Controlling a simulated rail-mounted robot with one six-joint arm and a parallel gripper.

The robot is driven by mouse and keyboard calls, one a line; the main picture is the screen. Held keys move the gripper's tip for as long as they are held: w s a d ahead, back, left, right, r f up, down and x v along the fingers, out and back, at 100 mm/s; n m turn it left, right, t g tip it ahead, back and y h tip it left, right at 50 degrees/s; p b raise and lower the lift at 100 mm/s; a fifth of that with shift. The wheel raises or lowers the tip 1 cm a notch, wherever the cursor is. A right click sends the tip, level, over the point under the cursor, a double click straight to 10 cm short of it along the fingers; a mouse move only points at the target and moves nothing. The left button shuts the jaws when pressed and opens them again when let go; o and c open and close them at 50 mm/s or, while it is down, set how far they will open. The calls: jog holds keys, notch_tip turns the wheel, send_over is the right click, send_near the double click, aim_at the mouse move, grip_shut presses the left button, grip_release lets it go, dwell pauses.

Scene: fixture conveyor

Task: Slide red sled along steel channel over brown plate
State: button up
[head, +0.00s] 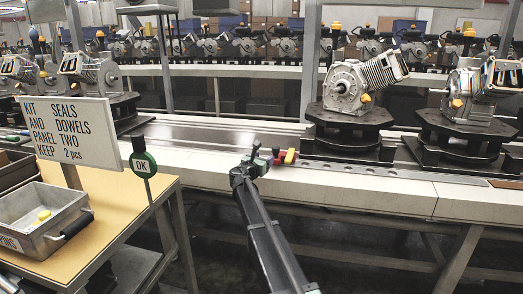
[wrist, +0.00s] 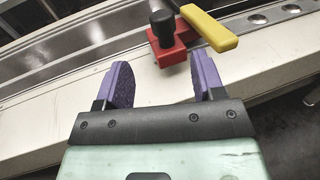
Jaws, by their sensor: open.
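The red sled (head: 277,161) sits at the front edge of the conveyor in the head view. In the wrist view, the red sled (wrist: 171,53) carries a black knob and a yellow bar (wrist: 210,29) slanting to the right. My gripper (wrist: 164,72) is open, its two purple fingers apart and empty. The sled lies just beyond the fingertips, near the right finger. In the head view, my gripper (head: 258,158) is at the sled's left and partly overlaps it. The steel channel (head: 390,173) runs right from the sled toward a brown plate (head: 507,184) at the right edge.
Engines on black round stands (head: 347,132) stand behind the channel at right. A yellow-topped bench (head: 110,222) with a grey bin (head: 40,240), a sign and a green OK marker (head: 143,163) is at left. The pale conveyor edge (head: 350,185) is clear.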

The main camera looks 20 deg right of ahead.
aim_at(274, 151)
jog(key=x, duration=1.1)
jog(key=shift+s+d, duration=0.1)
jog(key=shift+s, duration=0.1)
jog(key=shift+c, duration=0.3)
jog(key=shift+s, duration=0.1)
grip_shut()
